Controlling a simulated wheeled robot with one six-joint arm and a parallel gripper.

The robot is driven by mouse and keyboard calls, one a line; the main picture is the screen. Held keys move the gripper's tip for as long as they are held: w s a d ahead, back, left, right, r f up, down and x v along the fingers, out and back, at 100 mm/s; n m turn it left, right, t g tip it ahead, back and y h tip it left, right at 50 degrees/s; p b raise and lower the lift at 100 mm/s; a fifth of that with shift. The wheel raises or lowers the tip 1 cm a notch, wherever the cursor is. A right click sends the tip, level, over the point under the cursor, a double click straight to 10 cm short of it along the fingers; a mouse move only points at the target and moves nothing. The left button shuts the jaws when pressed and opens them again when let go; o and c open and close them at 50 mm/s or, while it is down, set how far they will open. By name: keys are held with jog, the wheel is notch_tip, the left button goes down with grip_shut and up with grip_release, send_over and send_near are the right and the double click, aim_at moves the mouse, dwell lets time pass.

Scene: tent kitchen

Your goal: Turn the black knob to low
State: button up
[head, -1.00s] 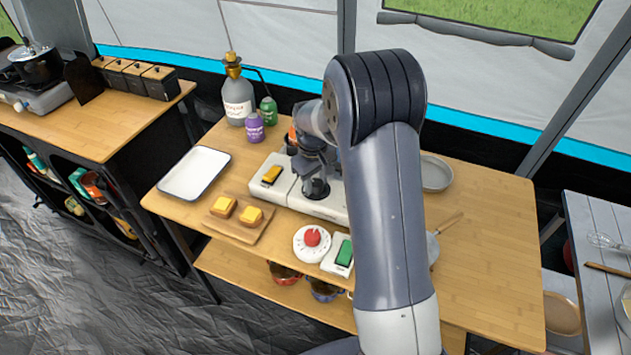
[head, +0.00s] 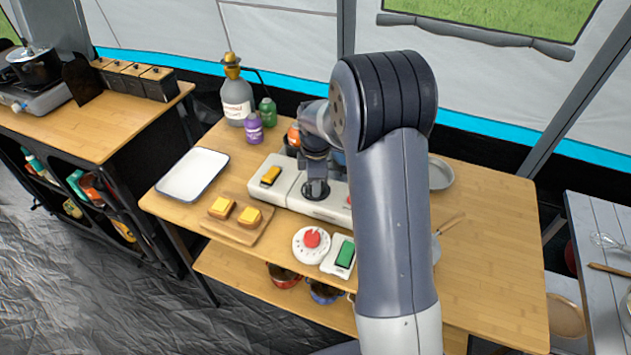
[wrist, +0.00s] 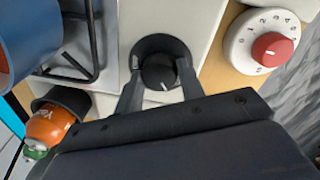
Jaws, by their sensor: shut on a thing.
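The black knob (wrist: 160,72) shows in the wrist view on a round dark base on the white stove panel. A short white mark is on its face, at the lower part in that view. My gripper (wrist: 158,82) has one finger on each side of the knob and is shut on it. In the head view my gripper (head: 316,188) reaches down to the front of the white stove (head: 286,190), and the knob is hidden behind it there.
A white dial with a red knob (head: 312,238) and a green-topped device (head: 344,253) stand right in front of the stove. Bread on a board (head: 240,222), a white tray (head: 193,173) and bottles (head: 236,95) are to the left. An orange can (wrist: 48,125) is near the gripper.

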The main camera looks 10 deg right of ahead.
jog(key=shift+n, duration=2)
jog(key=o, duration=1)
notch_tip(320, 180, up, 11)
jog(key=shift+s+b, duration=0.3)
jog(key=shift+b, duration=0.15)
jog(key=shift+d+f, duration=0.1)
jog(key=shift+f, duration=0.05)
jog(key=f, duration=1.1)
jog(key=shift+w, duration=0.3)
jog(key=shift+r, duration=0.15)
